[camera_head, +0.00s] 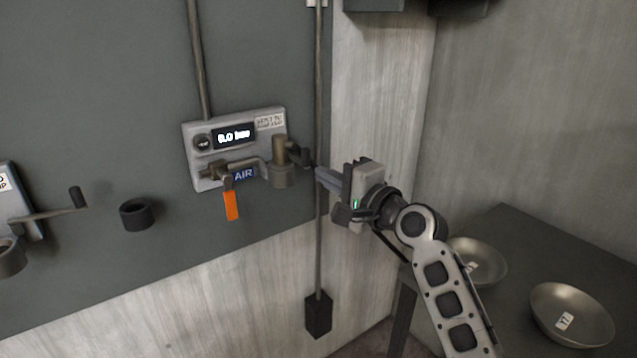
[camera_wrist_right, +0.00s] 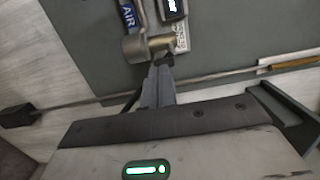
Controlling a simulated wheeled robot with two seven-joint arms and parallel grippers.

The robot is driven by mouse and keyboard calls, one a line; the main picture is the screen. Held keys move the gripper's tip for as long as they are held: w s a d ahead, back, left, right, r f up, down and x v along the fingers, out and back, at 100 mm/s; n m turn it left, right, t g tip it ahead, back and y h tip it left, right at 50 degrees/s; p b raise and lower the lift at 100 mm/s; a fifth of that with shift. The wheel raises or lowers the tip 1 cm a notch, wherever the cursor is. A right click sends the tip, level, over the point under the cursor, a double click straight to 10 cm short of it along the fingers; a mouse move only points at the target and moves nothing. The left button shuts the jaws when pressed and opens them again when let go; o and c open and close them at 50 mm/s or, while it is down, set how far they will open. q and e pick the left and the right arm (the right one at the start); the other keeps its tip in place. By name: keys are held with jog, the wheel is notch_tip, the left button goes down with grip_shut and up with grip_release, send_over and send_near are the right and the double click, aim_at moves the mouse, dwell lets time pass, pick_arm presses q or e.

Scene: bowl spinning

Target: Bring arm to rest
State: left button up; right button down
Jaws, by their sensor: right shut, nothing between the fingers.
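My right gripper (camera_head: 318,172) is shut with nothing in it. Its fingertips are close to the right end of the brass valve fitting (camera_head: 280,165) on the wall panel. In the right wrist view the shut fingers (camera_wrist_right: 158,70) point at the same fitting (camera_wrist_right: 150,45); I cannot tell whether they touch it. My right arm comes up from the lower right. An orange lever (camera_head: 231,204) hangs straight down below the grey air unit (camera_head: 200,137), whose display reads about 0.0 bar. My left gripper is not in view.
A thin vertical rod (camera_head: 318,255) with a black block (camera_head: 318,315) at its foot runs behind my gripper. A dark table (camera_head: 520,235) at right carries two metal bowls (camera_head: 490,255) (camera_head: 590,310). A crank handle (camera_head: 77,197) and a black ring (camera_head: 136,213) are at left.

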jog(key=s+d+f+n+h, duration=0.2)
jog(key=s+d+f+h, duration=0.15)
jog(key=s+f, duration=0.6)
jog(key=s+d+f+n+h, duration=0.3)
jog(key=s+d+f, duration=0.2)
jog(key=f, duration=0.9)
jog(key=s+d+f+n+g+h, duration=0.1)
jog(key=s+d+f+n, duration=0.2)
jog(key=s, duration=0.5)
jog(key=s+d+f+n+g+h, duration=0.1)
jog(key=s+d+f+n, duration=0.3)
jog(key=s, duration=0.5)
notch_tip(320, 180, down, 2)
jog(key=shift+s+d+f+g+h, duration=0.15)
jog(key=shift+s+d+g+h, duration=0.1)
jog(key=shift+d+g+h, duration=0.25)
